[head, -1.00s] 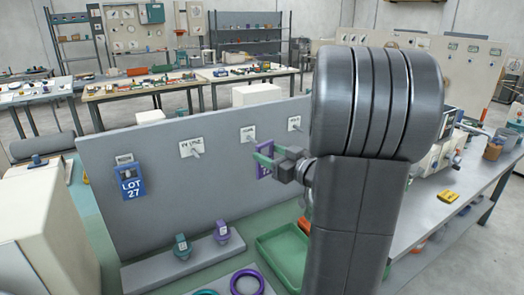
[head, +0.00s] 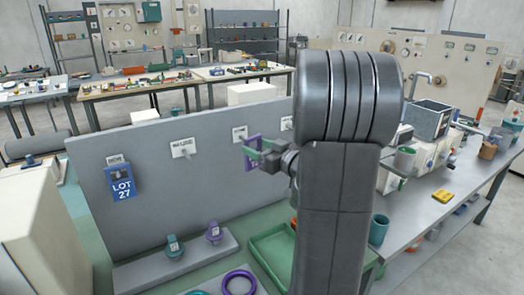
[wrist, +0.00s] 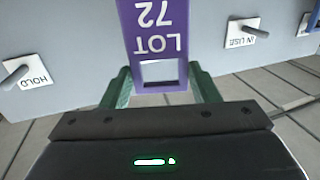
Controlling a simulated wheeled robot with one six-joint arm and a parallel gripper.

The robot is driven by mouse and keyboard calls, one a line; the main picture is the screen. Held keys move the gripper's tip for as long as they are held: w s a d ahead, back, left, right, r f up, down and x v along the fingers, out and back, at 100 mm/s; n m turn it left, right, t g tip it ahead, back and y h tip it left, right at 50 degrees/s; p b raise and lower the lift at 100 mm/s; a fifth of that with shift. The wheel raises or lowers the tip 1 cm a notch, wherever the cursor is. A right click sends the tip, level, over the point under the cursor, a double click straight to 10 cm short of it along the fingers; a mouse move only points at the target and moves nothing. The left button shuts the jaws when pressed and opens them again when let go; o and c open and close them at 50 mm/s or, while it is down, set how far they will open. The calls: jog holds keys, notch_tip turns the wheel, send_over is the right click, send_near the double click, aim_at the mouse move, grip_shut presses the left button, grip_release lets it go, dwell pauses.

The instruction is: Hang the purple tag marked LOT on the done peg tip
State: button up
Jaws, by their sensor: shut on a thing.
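The purple tag marked LOT 72 (wrist: 155,35) is gripped by its slotted end between the green fingers of my gripper (wrist: 162,88), and looks upside down in the wrist view. In the head view the tag (head: 251,150) is upright in front of the grey board, held by my gripper (head: 264,153). It is just below and right of a small white peg label (head: 240,131), too small to read surely. The wrist view shows the HOLD peg (wrist: 15,74) at left and the IN USE peg (wrist: 232,32) at right. No done peg tip is clearly visible; the tag covers the board between those two pegs.
A blue LOT 27 tag (head: 121,183) hangs at the board's left. Teal (head: 173,246) and purple (head: 213,232) pieces stand on a grey ledge below. A green tray (head: 275,258) and a purple ring (head: 238,283) lie in front. The air before the board's middle is free.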

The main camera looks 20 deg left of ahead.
jog(key=shift+w+a+f+b, duration=0.15)
jog(key=shift+w+a+f, duration=0.05)
jog(key=shift+w+a, duration=0.5)
jog(key=shift+w+a+f+b, duration=0.1)
jog(key=shift+w+a+f, duration=0.1)
jog(key=shift+w+a, duration=0.45)
jog(key=shift+w+a+f+b, duration=0.2)
jog(key=shift+w+a, duration=0.35)
jog(key=shift+a, duration=0.3)
jog(key=o, duration=1.1)
jog(key=shift+c, duration=0.2)
jog(key=shift+d, duration=0.1)
jog(key=b+v, duration=0.2)
jog(key=v, duration=1.1)
jog(key=shift+d, duration=0.3)
jog(key=shift+s, duration=0.1)
